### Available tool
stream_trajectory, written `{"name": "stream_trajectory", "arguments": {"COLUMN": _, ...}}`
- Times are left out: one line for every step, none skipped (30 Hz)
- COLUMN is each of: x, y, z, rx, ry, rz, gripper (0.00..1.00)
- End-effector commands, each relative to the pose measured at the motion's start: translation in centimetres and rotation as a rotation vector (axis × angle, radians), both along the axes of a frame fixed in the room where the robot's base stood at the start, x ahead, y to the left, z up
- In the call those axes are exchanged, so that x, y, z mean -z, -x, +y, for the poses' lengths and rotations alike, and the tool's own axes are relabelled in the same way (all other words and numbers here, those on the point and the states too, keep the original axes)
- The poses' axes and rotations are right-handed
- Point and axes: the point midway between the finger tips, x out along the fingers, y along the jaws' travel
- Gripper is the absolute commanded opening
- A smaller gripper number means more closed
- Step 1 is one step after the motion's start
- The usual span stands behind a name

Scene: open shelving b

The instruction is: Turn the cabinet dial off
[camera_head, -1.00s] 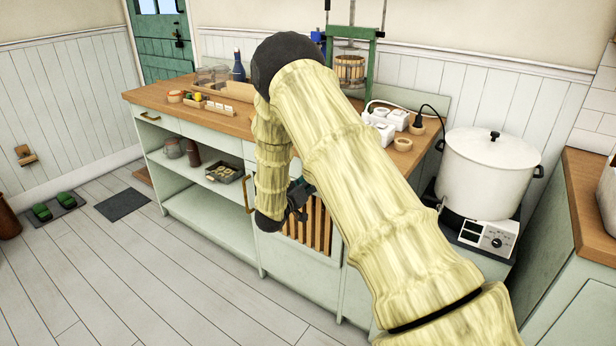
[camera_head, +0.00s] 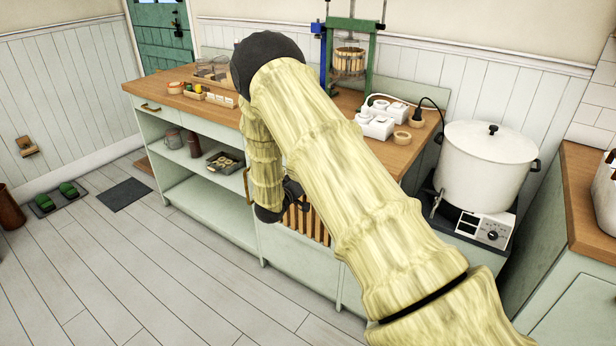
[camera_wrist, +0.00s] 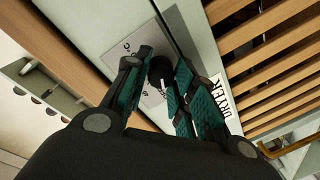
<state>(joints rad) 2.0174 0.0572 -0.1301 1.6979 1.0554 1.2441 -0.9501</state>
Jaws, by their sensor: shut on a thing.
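The cabinet dial (camera_wrist: 160,72) is a small black knob with a light pointer mark, on a grey plate (camera_wrist: 150,100) fixed to the pale green cabinet front. The plate's lettering is mostly hidden. My gripper (camera_wrist: 163,75) has its green-padded fingers on either side of the dial in the wrist view and is shut on it. In the head view my gripper (camera_head: 292,190) is partly hidden behind my arm, close to the cabinet front, and the dial is hidden there.
Beside the dial is a slatted wooden panel (camera_wrist: 262,50) with a "DRYER" label (camera_wrist: 222,96). A brass handle (camera_wrist: 285,148) sticks out at lower right in the wrist view. Open shelves (camera_head: 195,190) lie left of my arm. A large white pot (camera_head: 487,170) stands at right.

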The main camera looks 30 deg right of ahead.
Motion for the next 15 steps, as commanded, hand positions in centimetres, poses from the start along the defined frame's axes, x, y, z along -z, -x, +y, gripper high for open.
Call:
{"name": "stream_trajectory", "arguments": {"x": -0.16, "y": -0.08, "z": -0.02, "rx": 0.000, "ry": 0.001, "rz": -0.002, "gripper": 0.02}}
{"name": "stream_trajectory", "arguments": {"x": -0.16, "y": -0.08, "z": -0.02, "rx": 0.000, "ry": 0.001, "rz": -0.002, "gripper": 0.31}}
{"name": "stream_trajectory", "arguments": {"x": -0.15, "y": -0.08, "z": -0.02, "rx": 0.000, "ry": 0.001, "rz": -0.002, "gripper": 0.39}}
{"name": "stream_trajectory", "arguments": {"x": -0.14, "y": -0.08, "z": -0.02, "rx": 0.000, "ry": 0.001, "rz": -0.002, "gripper": 0.44}}
{"name": "stream_trajectory", "arguments": {"x": -0.14, "y": -0.07, "z": -0.01, "rx": 0.000, "ry": 0.001, "rz": -0.002, "gripper": 0.49}}
{"name": "stream_trajectory", "arguments": {"x": -0.13, "y": -0.06, "z": -0.01, "rx": 0.000, "ry": 0.001, "rz": -0.002, "gripper": 0.49}}
{"name": "stream_trajectory", "arguments": {"x": -0.11, "y": -0.06, "z": -0.01, "rx": 0.000, "ry": 0.001, "rz": -0.002, "gripper": 0.49}}
{"name": "stream_trajectory", "arguments": {"x": -0.11, "y": -0.06, "z": -0.02, "rx": 0.000, "ry": 0.001, "rz": -0.002, "gripper": 0.49}}
{"name": "stream_trajectory", "arguments": {"x": -0.10, "y": -0.05, "z": -0.02, "rx": 0.000, "ry": 0.001, "rz": -0.002, "gripper": 0.49}}
{"name": "stream_trajectory", "arguments": {"x": -0.09, "y": -0.04, "z": -0.02, "rx": 0.000, "ry": 0.001, "rz": -0.002, "gripper": 0.49}}
{"name": "stream_trajectory", "arguments": {"x": -0.09, "y": -0.04, "z": -0.02, "rx": 0.000, "ry": 0.001, "rz": -0.002, "gripper": 0.49}}
{"name": "stream_trajectory", "arguments": {"x": -0.08, "y": -0.04, "z": -0.02, "rx": 0.000, "ry": 0.001, "rz": -0.002, "gripper": 0.49}}
{"name": "stream_trajectory", "arguments": {"x": -0.08, "y": -0.03, "z": -0.02, "rx": -0.001, "ry": 0.000, "rz": -0.001, "gripper": 0.49}}
{"name": "stream_trajectory", "arguments": {"x": -0.07, "y": -0.02, "z": 0.01, "rx": -0.001, "ry": 0.000, "rz": -0.001, "gripper": 0.49}}
{"name": "stream_trajectory", "arguments": {"x": -0.09, "y": 0.02, "z": 0.10, "rx": -0.001, "ry": 0.000, "rz": -0.001, "gripper": 0.49}}
